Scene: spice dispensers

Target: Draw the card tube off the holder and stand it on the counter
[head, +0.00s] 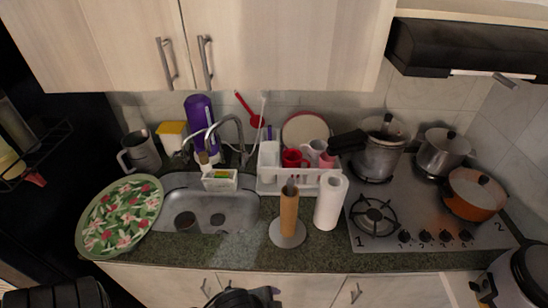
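The brown card tube (289,212) stands upright on the holder, around its post. I cannot make out the fingers of either gripper. A dark shape (240,298) at the bottom edge, in front of the counter, is cut off, and I cannot tell what it is.
A white paper roll (330,203) stands close to the tube's right. The white dish rack (268,184) is behind, the sink (222,205) left, the stove (425,215) right. A floral tray (120,216) lies at the left. Counter left of the holder's base is clear.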

